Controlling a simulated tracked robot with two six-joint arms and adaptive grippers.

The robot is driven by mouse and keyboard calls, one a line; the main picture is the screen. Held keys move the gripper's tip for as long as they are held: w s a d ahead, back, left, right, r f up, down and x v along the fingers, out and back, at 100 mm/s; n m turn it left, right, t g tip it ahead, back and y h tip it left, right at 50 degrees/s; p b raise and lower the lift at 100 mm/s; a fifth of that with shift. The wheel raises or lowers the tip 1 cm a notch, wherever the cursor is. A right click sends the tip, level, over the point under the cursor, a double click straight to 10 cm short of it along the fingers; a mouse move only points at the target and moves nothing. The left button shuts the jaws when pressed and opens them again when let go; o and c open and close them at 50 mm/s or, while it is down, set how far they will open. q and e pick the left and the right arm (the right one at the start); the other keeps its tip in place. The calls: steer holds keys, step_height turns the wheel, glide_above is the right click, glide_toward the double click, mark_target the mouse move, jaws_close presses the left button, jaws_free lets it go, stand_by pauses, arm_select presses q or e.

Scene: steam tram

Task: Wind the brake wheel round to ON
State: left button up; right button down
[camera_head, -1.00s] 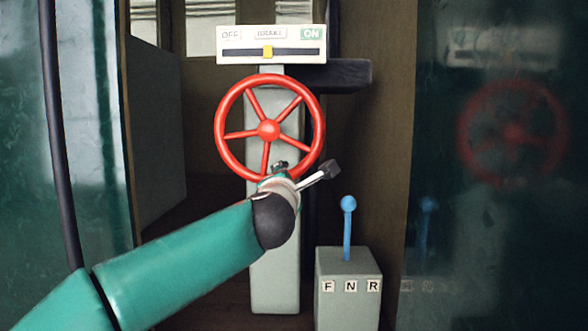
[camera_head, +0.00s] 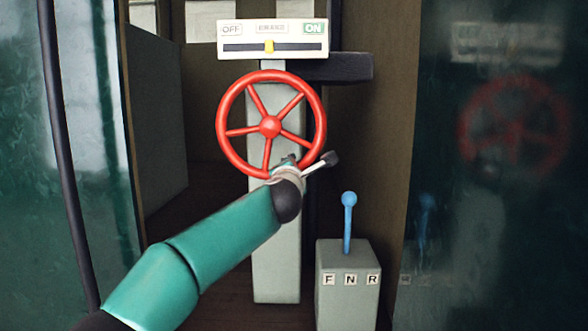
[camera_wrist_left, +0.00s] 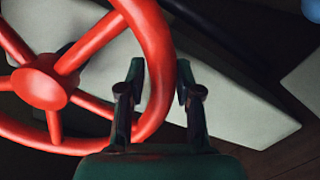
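The red brake wheel (camera_head: 270,126) with several spokes stands upright on a grey post (camera_head: 277,230). Above it is the brake indicator (camera_head: 310,52), with OFF at left and ON on green at right. Its yellow pointer (camera_head: 269,46) is near the middle of the slot. My left gripper (camera_head: 309,162) is at the wheel's lower right rim. In the left wrist view, the fingers (camera_wrist_left: 162,85) are apart, one on each side of the red rim (camera_wrist_left: 160,50); I see no clear grip on it. My right gripper is not in view.
A grey box (camera_head: 347,290) marked F, N, R with a blue-knobbed lever (camera_head: 348,215) stands right of the post, below the gripper. A dark bracket (camera_head: 340,66) juts right under the indicator. A glossy dark green panel (camera_head: 490,220) at right reflects the wheel.

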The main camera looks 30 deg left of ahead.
arm_select(q)
jaws_close()
steer(key=shift+f, duration=0.1)
